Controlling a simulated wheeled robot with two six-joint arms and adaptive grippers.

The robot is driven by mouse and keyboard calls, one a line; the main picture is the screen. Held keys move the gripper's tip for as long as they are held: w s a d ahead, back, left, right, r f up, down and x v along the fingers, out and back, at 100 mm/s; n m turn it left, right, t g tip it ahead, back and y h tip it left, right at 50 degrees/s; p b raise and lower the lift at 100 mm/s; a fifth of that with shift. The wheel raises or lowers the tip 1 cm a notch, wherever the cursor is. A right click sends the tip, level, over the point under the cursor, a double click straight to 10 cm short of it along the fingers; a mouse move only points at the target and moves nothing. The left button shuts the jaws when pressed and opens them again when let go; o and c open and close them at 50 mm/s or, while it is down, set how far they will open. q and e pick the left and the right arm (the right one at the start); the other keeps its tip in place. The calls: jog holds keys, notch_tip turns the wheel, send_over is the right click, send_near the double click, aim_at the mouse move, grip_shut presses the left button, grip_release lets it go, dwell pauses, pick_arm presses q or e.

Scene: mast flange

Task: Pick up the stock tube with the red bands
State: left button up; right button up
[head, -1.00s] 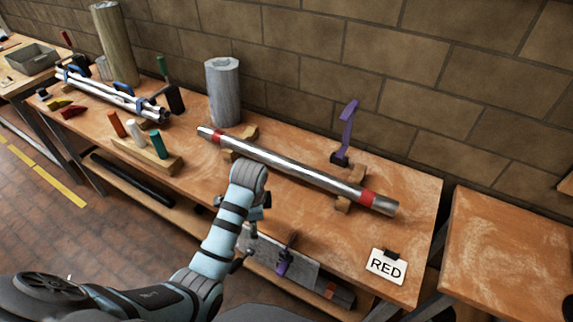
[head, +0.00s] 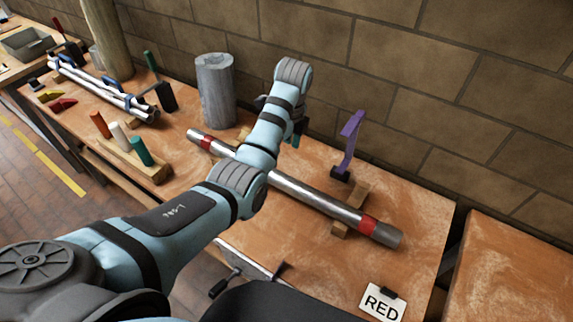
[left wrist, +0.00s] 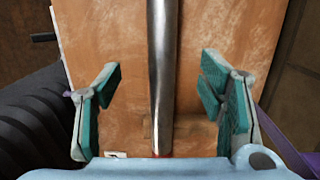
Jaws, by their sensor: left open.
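The stock tube (head: 312,196) is a long bare-metal tube with a red band near each end. It lies across wooden rests on the bench. My left gripper (head: 296,138) is over the bench beside the middle of the tube, partly hidden by my arm, which crosses in front of the tube. In the left wrist view, my left gripper (left wrist: 160,82) is open, with teal pads on either side of the tube (left wrist: 162,60). The gap between the pads is empty except for the tube seen beyond; I cannot tell the height. A red band shows at the bottom edge. My right gripper is not in view.
A purple clamp (head: 350,140) stands behind the tube. A grey cylinder (head: 215,88) stands near the tube's left end. A RED card (head: 382,302) lies at the front right. Coloured pegs (head: 120,135) and bundled tubes (head: 100,88) are at the left.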

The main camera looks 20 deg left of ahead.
aim_at(280, 176)
pick_arm(q)
jog(key=f, duration=0.2)
jog(key=f+b, duration=0.1)
jog(key=f, duration=0.2)
jog(key=a+f+b, duration=0.1)
jog(key=f, duration=0.2)
jog(key=shift+s+a+f, duration=0.1)
jog(key=shift+s+f, duration=0.05)
jog(key=shift+s, duration=0.15)
jog(key=f+b, duration=0.1)
jog(key=f, duration=0.2)
jog(key=w+f, duration=0.1)
jog(key=f, duration=0.2)
jog(key=shift+w+a+b, duration=0.1)
jog(key=shift+w+b, duration=0.1)
jog(key=shift+b, duration=0.2)
jog(key=shift+s+r, duration=0.25)
jog(key=shift+s, duration=0.05)
jog(key=c, duration=0.5)
grip_shut()
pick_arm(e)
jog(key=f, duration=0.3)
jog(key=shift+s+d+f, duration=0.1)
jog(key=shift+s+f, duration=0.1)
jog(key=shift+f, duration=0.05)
